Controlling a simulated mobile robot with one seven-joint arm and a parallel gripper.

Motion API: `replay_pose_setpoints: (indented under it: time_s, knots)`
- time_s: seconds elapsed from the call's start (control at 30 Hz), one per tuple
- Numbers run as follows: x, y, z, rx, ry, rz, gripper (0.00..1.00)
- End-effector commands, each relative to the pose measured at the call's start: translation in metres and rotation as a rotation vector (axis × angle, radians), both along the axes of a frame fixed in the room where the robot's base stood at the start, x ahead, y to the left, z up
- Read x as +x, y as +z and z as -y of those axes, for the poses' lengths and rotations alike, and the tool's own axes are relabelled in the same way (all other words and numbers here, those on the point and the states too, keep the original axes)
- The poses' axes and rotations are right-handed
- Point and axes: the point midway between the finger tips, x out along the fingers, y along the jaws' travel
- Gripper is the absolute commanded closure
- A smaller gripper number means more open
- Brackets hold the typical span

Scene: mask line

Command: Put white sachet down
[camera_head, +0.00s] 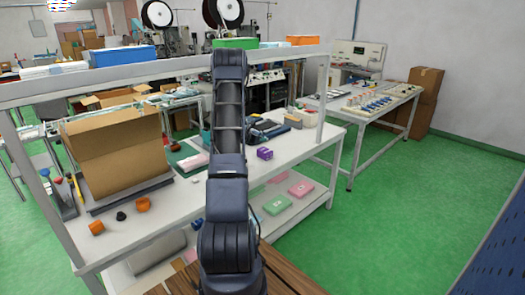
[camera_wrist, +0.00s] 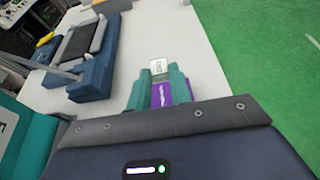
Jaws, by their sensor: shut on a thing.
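My gripper (camera_wrist: 159,75) shows in the wrist view as two teal fingers. They are shut on a small white sachet (camera_wrist: 159,65) with printing, held at the fingertips. A purple box (camera_wrist: 162,95) shows between the fingers, nearer the palm in the picture; I cannot tell its height relative to the fingers. In the head view a purple box (camera_head: 264,153) sits on the white workbench (camera_head: 300,148), right of my arm. My gripper and the sachet are hidden behind my arm in the head view.
On the bench are an open cardboard box (camera_head: 115,150), orange rolls (camera_head: 143,204) and a dark blue device (camera_head: 268,130). A shelf bar (camera_head: 175,62) with bins runs above. Pink and green packs (camera_head: 277,204) lie on the lower shelf. White bench surface (camera_wrist: 205,60) beside the gripper is clear.

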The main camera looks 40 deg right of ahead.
Motion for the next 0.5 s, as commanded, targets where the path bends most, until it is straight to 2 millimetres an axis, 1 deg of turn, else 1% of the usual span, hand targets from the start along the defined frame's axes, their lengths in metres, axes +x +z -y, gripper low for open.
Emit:
replay_pose_setpoints:
  time_s: [0.03, 0.1, 0.27, 0.5]
  knots:
    - [0.0, -0.008, 0.0, 0.001, 0.0, -0.002, 1.0]
    - [0.0, -0.018, 0.0, 0.002, 0.0, -0.002, 1.0]
    - [0.0, -0.029, 0.0, 0.0, 0.0, 0.0, 1.0]
    - [0.0, -0.059, 0.0, 0.001, 0.0, -0.001, 1.0]
